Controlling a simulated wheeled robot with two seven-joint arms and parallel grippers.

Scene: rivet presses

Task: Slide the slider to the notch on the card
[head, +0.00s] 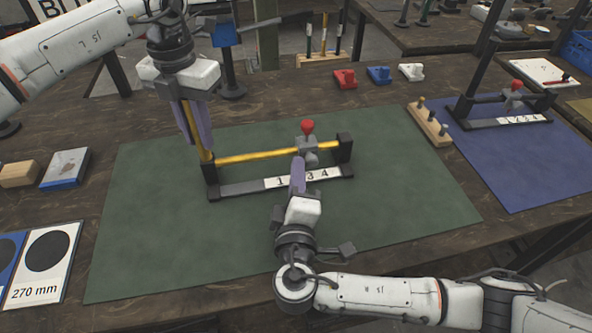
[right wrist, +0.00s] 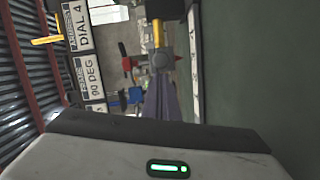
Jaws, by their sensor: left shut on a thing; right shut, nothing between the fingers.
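On the green mat stands a press with a yellow rail (head: 250,155). Its grey slider (head: 307,150) with a red knob (head: 307,127) sits on the right part of the rail; the slider also shows in the right wrist view (right wrist: 162,59). A white number strip (head: 318,174) below shows 1, 3 and 4; the spot between 1 and 3 is covered. My left gripper (head: 198,138) is shut on a yellow upright bar (head: 205,153) at the press's left end. My right gripper (head: 297,162) is shut and empty, just in front of the slider; contact is unclear.
A card reading 270 mm (head: 40,262) lies at the left edge; no notch number is readable there. A second press (head: 500,110) stands on a blue mat (head: 530,170). A wooden peg block (head: 428,125) and small red, blue and white pieces lie behind. The mat's front left is clear.

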